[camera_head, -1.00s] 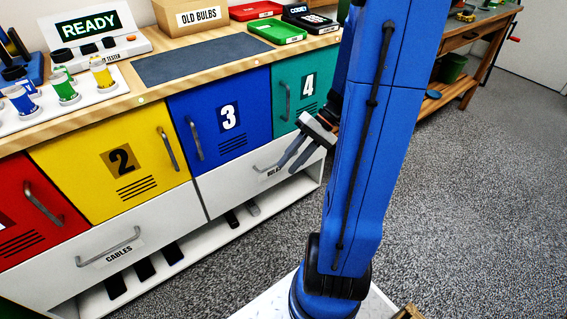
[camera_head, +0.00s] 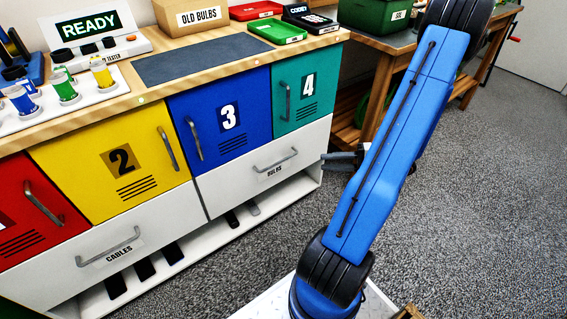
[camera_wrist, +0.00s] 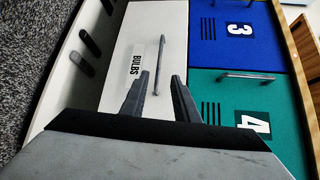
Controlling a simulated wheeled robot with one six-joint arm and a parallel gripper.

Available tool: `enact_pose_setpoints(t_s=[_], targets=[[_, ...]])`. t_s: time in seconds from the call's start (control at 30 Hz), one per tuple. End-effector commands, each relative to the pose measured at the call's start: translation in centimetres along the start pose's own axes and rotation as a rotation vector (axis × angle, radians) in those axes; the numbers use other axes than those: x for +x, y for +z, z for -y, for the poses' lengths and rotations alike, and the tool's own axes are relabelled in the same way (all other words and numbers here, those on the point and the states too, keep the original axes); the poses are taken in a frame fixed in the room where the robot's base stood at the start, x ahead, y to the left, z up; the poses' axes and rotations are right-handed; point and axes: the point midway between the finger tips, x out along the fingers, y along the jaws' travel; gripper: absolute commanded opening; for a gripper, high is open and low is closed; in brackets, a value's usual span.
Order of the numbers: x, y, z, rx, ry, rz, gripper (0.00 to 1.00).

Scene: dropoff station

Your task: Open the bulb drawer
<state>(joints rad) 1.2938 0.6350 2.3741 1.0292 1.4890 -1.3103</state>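The bulb drawer (camera_head: 228,184) is a white front labelled BULBS, below the blue door 3 and green door 4, and it is shut flush. Its grey bar handle (camera_head: 275,160) is fully visible in the head view. In the wrist view the drawer front (camera_wrist: 120,50) appears turned on its side, with the handle (camera_wrist: 158,66) ahead of my fingers. My gripper (camera_wrist: 160,82) is open and empty, its fingers pointing toward the drawer with the handle's lower end between them in the picture. In the head view my gripper (camera_head: 340,163) is partly hidden behind my arm, right of the drawer.
The CABLES drawer (camera_head: 90,262) is shut to the left. Green door 4 (camera_head: 318,70) and blue door 3 (camera_head: 250,90) are shut above. A wooden bench (camera_head: 383,80) stands at the right. Open grey floor (camera_head: 450,220) lies in front.

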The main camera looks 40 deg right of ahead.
Motion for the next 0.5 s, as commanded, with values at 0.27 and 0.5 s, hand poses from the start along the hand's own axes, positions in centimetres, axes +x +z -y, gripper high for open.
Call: enact_pose_setpoints(t_s=[0.27,0.5], targets=[[1.7,-0.2,-0.2,-0.001,-0.007,-0.006,0.28],[5.5,-0.1,-0.1,-0.001,-0.007,-0.005,0.28]])
